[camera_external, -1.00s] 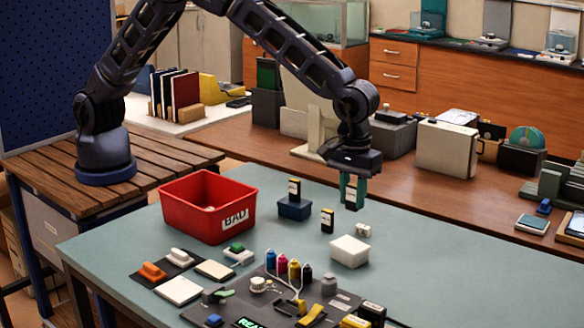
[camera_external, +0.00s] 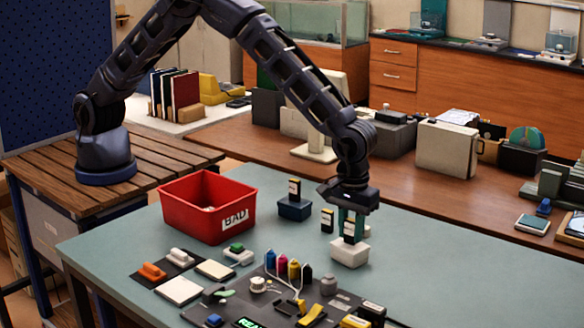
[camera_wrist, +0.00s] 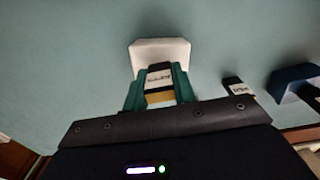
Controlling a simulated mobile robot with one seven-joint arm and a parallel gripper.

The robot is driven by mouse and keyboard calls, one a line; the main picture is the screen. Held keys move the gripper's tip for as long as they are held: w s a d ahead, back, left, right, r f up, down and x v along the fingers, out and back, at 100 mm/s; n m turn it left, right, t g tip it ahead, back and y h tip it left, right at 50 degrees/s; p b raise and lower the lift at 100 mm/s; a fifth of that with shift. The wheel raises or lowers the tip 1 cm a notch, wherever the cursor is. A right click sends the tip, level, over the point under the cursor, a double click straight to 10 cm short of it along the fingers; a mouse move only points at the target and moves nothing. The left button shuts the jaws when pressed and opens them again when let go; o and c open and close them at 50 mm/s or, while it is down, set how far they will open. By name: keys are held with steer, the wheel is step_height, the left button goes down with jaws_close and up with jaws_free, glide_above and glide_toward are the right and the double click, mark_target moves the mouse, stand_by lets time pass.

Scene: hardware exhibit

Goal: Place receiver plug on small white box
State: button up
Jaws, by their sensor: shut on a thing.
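My gripper (camera_external: 351,236) is shut on a small black plug with a white label (camera_external: 349,228), which I take for the receiver plug. The wrist view shows its black, white and yellow faces (camera_wrist: 159,76) between the green fingers. The small white box (camera_external: 349,254) stands on the table directly below the gripper; its pale top also shows in the wrist view (camera_wrist: 160,50). The plug is upright, at or just above the box top. I cannot tell whether they touch. The fingers hide part of the plug and the box's back edge.
A similar black plug (camera_external: 327,220) stands left of the box. A blue holder (camera_external: 295,209) with another plug is farther left. A red bin (camera_external: 206,208) marked BAD is at the left. A dark board with several parts (camera_external: 260,308) lies in front. The table right of the box is clear.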

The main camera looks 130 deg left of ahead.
mark_target(351, 220)
steer(key=shift+f, duration=0.1)
steer(key=o, duration=0.9)
steer(key=shift+o, duration=0.2)
step_height(351, 220, up, 12)
steer(key=s+d+r+m+t, duration=0.1)
steer(key=s+d+r+m, duration=0.3)
steer(key=s+r, duration=0.85)
steer(key=s+d+r+m+t, duration=0.1)
steer(key=s+d+r+m, duration=0.3)
steer(key=s+r, duration=0.85)
steer(key=s+d+f+m+t, duration=0.1)
steer(key=s+m, duration=0.4)
steer(key=s, duration=1.1)
steer(key=s+d+f+m+t, duration=0.1)
steer(key=s+m, duration=0.4)
steer(key=s, duration=1.1)
steer(key=shift+d+f+t, duration=0.3)
steer(key=shift+d+f, duration=0.2)
steer(key=shift+d, duration=0.2)
